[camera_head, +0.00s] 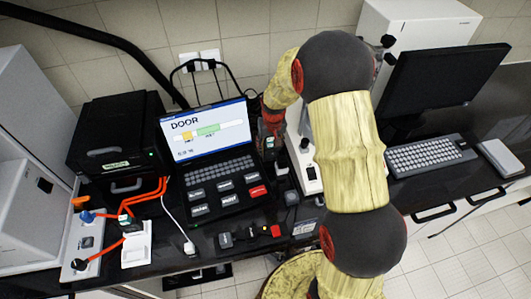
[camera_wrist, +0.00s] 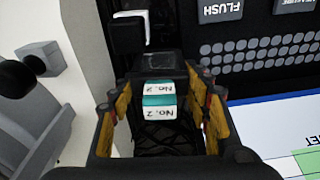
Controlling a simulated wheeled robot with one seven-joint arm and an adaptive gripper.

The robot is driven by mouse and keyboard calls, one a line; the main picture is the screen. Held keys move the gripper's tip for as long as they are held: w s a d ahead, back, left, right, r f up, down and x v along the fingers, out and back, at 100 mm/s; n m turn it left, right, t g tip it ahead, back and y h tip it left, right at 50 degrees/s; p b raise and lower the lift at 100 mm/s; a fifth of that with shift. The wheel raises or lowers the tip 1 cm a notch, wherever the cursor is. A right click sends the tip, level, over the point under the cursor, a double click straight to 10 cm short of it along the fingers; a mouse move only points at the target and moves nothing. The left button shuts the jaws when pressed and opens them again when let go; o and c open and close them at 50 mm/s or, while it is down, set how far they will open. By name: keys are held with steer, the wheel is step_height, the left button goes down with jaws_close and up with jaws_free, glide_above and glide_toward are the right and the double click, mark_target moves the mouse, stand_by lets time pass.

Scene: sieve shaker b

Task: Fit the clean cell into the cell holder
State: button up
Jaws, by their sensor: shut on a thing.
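My gripper (camera_wrist: 158,100) is shut on a small dark block with teal-and-white "No. 2" labels (camera_wrist: 159,107), taken to be the cell. In the wrist view the block sits between the yellow-lined fingers. In the head view my gripper (camera_head: 270,135) is between the laptop-like screen and the white stand, partly hidden by my arm; a small green-white patch shows there. A dark square part (camera_wrist: 180,66) lies just beyond the block in the wrist view; I cannot tell whether they touch. I cannot make out for certain which thing is the cell holder.
A "DOOR" screen (camera_head: 206,130) with a button panel (camera_head: 222,193) stands left of my gripper. A white stand (camera_head: 305,170) is close on the right. A black box unit (camera_head: 118,142), orange-cabled fixtures (camera_head: 136,245), a monitor (camera_head: 440,85) and a keyboard (camera_head: 425,155) share the bench.

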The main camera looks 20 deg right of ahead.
mark_target(270, 153)
steer(key=shift+f, duration=1.9)
steer(key=shift+f, duration=0.1)
steer(key=o, duration=1.3)
steer(key=shift+o, duration=0.2)
